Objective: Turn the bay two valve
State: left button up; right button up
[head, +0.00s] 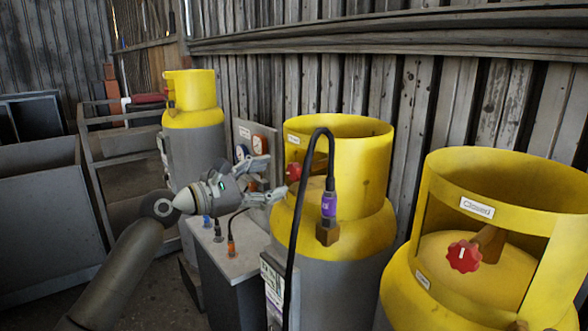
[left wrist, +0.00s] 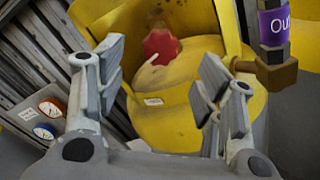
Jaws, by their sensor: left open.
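The middle yellow-and-grey gas cylinder (head: 318,248) has a red valve knob (head: 293,172) inside its yellow collar. In the left wrist view the red knob (left wrist: 162,47) lies beyond and between my open fingers, with a pale pointer line on it. My left gripper (head: 272,180) is open and empty, just left of the knob; no contact is visible. A second red knob (head: 463,256) shows on the right cylinder (head: 400,300), under a "Closed" label (head: 477,207). No bay number is readable on either. My right gripper is not seen.
A black hose with a purple-labelled connector (head: 328,205) rises beside the middle cylinder. A grey cabinet (head: 228,258) with small connectors stands below my left gripper, with gauges (head: 258,143) behind. Another cylinder (head: 197,150) stands at the back left. A plank wall closes the rear.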

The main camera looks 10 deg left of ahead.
aim_at(291, 173)
pick_arm(q)
jog(key=p+x, duration=0.1)
jog(key=x, duration=0.6)
jog(key=shift+w+d+p, duration=0.25)
jog(key=shift+d+p, duration=0.05)
jog(key=shift+p, duration=0.05)
jog(key=shift+f, duration=0.1)
jog(key=c, duration=1)
